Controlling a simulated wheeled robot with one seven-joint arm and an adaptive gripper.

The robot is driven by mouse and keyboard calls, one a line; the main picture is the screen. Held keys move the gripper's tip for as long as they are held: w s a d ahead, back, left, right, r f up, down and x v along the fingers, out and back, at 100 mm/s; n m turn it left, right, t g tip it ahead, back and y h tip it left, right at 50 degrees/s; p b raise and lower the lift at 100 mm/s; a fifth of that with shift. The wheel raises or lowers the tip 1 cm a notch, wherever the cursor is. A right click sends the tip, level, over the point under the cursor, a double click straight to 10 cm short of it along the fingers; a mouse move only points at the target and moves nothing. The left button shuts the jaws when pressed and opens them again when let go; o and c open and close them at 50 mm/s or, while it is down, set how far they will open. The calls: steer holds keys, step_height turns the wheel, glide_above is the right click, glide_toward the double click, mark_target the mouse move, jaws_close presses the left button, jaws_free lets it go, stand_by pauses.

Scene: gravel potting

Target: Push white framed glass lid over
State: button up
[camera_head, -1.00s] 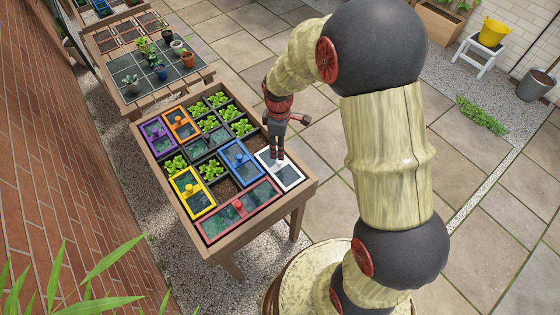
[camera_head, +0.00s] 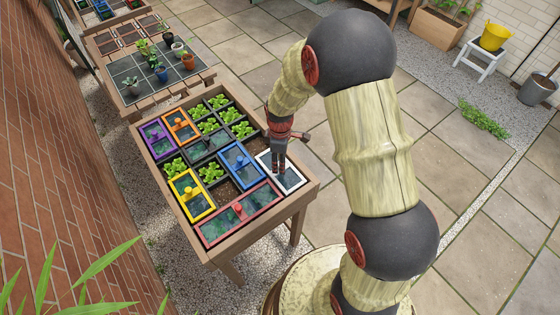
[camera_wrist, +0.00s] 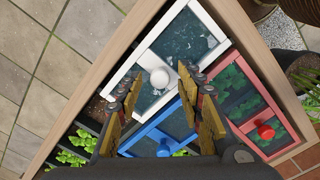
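The white framed glass lid (camera_head: 292,178) lies at the right corner of the planter table. In the wrist view the lid (camera_wrist: 192,36) shows a dark pane, white bars and a round white knob (camera_wrist: 159,77). My gripper (camera_head: 279,172) is low over the lid, fingers pointing down, and hides the knob in the head view. In the wrist view my gripper (camera_wrist: 161,74) is open, with a fingertip on either side of the knob and a visible gap to each. I cannot tell the exact height of the fingertips.
The blue framed lid (camera_head: 237,160) and its knob (camera_wrist: 163,149) lie close beside the white lid. The red framed lid (camera_head: 222,228) runs along the near edge, and the yellow one (camera_head: 185,200) lies left. Green plants (camera_head: 211,171) fill several cells. The wooden rim (camera_wrist: 134,45) surrounds them.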

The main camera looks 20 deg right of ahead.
steer(key=shift+c, duration=0.8)
steer(key=c, duration=0.8)
jaws_close()
